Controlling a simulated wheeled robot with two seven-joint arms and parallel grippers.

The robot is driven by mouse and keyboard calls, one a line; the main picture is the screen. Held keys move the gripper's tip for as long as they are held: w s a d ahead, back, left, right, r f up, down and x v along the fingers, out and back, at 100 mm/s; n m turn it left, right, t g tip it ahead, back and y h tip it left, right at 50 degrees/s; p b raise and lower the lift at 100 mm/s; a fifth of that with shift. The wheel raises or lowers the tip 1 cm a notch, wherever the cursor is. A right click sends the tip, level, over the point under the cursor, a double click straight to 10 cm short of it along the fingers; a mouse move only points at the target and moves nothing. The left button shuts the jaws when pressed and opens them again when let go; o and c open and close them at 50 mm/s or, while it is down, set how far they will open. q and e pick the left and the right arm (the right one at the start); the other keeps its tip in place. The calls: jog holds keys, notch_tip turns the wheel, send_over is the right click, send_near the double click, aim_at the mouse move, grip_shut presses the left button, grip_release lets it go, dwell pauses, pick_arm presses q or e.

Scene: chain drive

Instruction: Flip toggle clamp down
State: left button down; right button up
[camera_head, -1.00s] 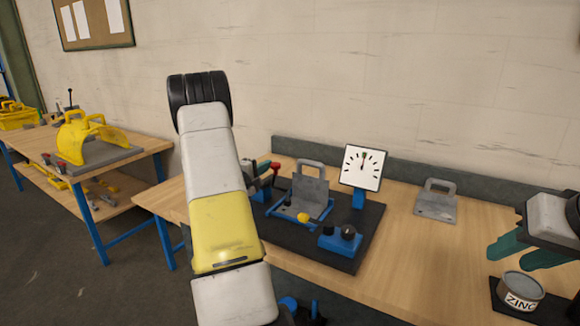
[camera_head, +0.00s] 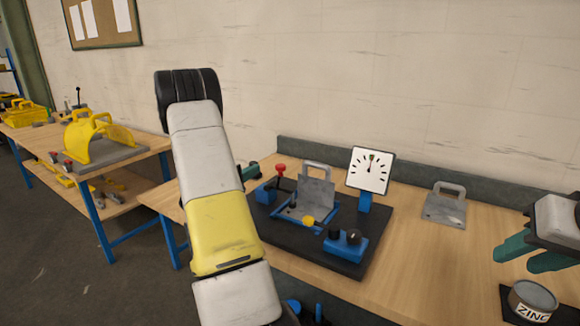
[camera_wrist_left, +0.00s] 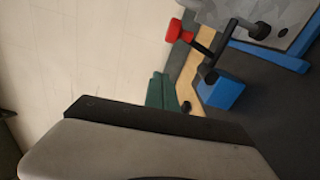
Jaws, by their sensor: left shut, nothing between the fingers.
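The toggle clamp has a blue base (camera_head: 266,194) and a lever with a red handle (camera_head: 280,168), which stands up in the head view. It sits at the left of the black fixture board. In the left wrist view the red handle (camera_wrist_left: 180,32) and the blue base (camera_wrist_left: 224,93) are in sight. My left gripper (camera_head: 251,172) is just left of the clamp, mostly hidden behind my arm. Its green fingers (camera_wrist_left: 160,92) are shut and empty, apart from the red handle. My right gripper (camera_head: 515,258) is open and empty above the table at the right.
A grey plate with a handle (camera_head: 317,190) stands in a blue frame beside the clamp. A dial (camera_head: 371,170) and a blue control box (camera_head: 345,245) share the board. Another grey plate (camera_head: 445,205) lies to the right. A zinc tin (camera_head: 532,300) stands below my right gripper.

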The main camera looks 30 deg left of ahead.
pick_arm(q)
jog(key=s, duration=0.3)
jog(key=shift+s+a, duration=0.1)
jog(key=shift+s, duration=0.2)
jog(key=s+d+r+m+g+h, duration=0.1)
jog(key=d+r+m+g+h, duration=0.2)
jog(key=d, duration=0.7)
jog(key=s+d+r+m+g+h, duration=0.1)
jog(key=d+r+m+g+h, duration=0.25)
jog(key=d, duration=0.65)
jog(key=s+d+r+m+g+h, duration=0.2)
jog(key=d+r+m+h, duration=0.15)
jog(key=d, duration=0.65)
jog(key=s+d+m+g+y, duration=0.2)
jog(key=s+d+m+g, duration=0.25)
jog(key=s+d, duration=0.6)
jog(key=s+a+r+m+t+y, duration=0.1)
jog(key=s+a+r+m+y, duration=0.1)
jog(key=s+y, duration=0.4)
jog(key=s+a+m, duration=0.1)
jog(key=s+m, duration=0.1)
jog(key=s, duration=0.1)
jog(key=shift+s+y, duration=0.3)
jog(key=shift+y, duration=0.1)
